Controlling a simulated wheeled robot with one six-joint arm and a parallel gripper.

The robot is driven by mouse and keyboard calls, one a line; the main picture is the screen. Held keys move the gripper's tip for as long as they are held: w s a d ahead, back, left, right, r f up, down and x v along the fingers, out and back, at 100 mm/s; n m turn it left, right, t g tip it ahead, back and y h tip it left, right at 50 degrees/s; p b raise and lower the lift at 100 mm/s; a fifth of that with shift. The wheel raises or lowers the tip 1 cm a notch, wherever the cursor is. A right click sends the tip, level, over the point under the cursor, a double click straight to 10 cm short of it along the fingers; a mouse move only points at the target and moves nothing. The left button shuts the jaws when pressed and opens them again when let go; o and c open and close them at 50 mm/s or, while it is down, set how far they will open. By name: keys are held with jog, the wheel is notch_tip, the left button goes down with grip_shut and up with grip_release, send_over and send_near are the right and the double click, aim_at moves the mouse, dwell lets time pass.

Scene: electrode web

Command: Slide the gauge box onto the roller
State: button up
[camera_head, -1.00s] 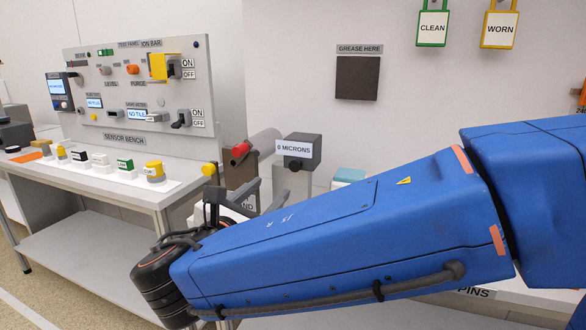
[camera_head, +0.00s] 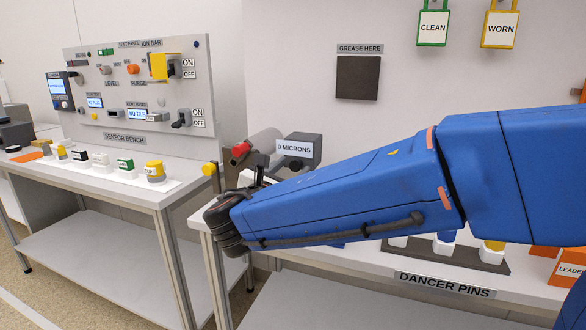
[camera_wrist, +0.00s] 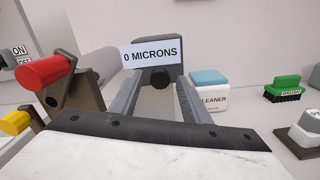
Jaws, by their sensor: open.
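The gauge box (camera_head: 305,147) is a dark grey block with a white "0 MICRONS" label. It stands on the bench beyond my wrist. In the wrist view the gauge box (camera_wrist: 150,42) is straight ahead, with a dark round knob below its label. My gripper (camera_wrist: 160,80) is open, its two grey fingers pointing at the box on either side of the knob; I cannot tell whether they touch it. In the head view my forearm hides most of the gripper. The pale roller (camera_head: 264,140) lies left of the box, near a red-ended bracket (camera_head: 239,150).
A cleaner block with a blue top (camera_wrist: 210,90) and a green brush (camera_wrist: 284,88) stand to the right. The sensor bench (camera_head: 125,175) is on the left.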

jog(key=shift+w+d, duration=0.2)
jog(key=shift+w, duration=0.35)
jog(key=shift+c, duration=0.6)
grip_shut()
jog(key=shift+w+a+r, duration=0.1)
jog(key=shift+w+a, duration=0.2)
jog(key=shift+a, duration=0.55)
jog(key=shift+w+a+f, duration=0.1)
jog(key=shift+w+a, duration=0.2)
jog(key=shift+a, duration=0.5)
jog(key=shift+w+a+r, duration=0.1)
jog(key=shift+w+a, duration=0.2)
jog(key=shift+a, duration=0.55)
jog(key=shift+o, duration=0.6)
grip_release()
jog(key=shift+a, duration=0.1)
jog(key=v, duration=1.7)
jog(key=shift+s, duration=0.2)
